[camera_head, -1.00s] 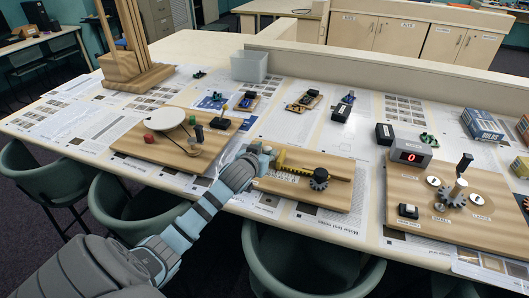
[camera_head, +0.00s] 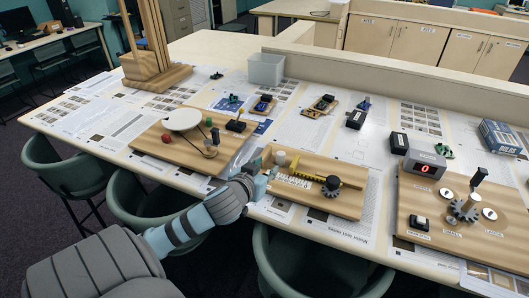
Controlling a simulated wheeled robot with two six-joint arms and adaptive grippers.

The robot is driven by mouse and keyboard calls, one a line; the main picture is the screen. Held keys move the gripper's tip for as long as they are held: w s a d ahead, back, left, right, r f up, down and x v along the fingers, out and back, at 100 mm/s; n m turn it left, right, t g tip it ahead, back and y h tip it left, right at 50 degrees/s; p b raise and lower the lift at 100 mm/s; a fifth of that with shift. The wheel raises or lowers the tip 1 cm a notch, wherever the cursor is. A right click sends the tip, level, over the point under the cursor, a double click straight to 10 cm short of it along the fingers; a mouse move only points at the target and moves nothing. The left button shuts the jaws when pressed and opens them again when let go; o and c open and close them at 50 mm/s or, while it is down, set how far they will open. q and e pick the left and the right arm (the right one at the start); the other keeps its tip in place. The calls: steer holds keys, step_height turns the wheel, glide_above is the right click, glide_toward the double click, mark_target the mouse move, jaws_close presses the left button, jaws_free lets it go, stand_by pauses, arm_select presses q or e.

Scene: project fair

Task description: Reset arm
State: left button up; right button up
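My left arm comes in from the lower left. My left gripper (camera_head: 268,166) is over the left end of the middle wooden board (camera_head: 335,201), beside a small white knob. Its fingers are small and partly hidden by the wrist, so I cannot tell whether they are open or shut. The board carries a yellow toothed rack (camera_head: 316,178) and a dark gear (camera_head: 331,187). My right arm and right gripper do not show.
A right board (camera_head: 440,236) bears a counter reading 0 (camera_head: 425,165), gears and discs. A grey bin (camera_head: 266,69) stands behind. Chairs line the table's front edge.

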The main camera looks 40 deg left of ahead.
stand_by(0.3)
arm_select(q)
steer(key=s+d+f+g, duration=0.1)
steer(key=s+d+f, duration=0.1)
steer(key=s+f, duration=0.1)
steer(key=s+d+f+m+g, duration=0.1)
steer(key=s+f, duration=0.2)
steer(key=s+d+f+g+h, duration=0.1)
steer(key=s+d+f+g, duration=0.1)
steer(key=s+f, duration=0.1)
steer(key=shift+d+f+m, duration=0.3)
steer(key=shift+d+f, duration=0.05)
steer(key=shift+f, duration=0.05)
steer(key=s+d+f+m+g+h, duration=0.1)
steer(key=s+d+f+g, duration=0.2)
steer(key=s+d, duration=0.3)
steer(key=s+d+f+m+g+h, duration=0.2)
steer(key=s+d+f, duration=0.1)
steer(key=s, duration=0.6)
step_height(320, 180, down, 21)
steer(key=s+a+g, duration=0.2)
steer(key=s+f, duration=1.1)
steer(key=s, duration=0.2)
steer(key=shift+a+n+g, duration=0.25)
steer(key=shift+n+g, duration=0.05)
steer(key=shift+f, duration=0.1)
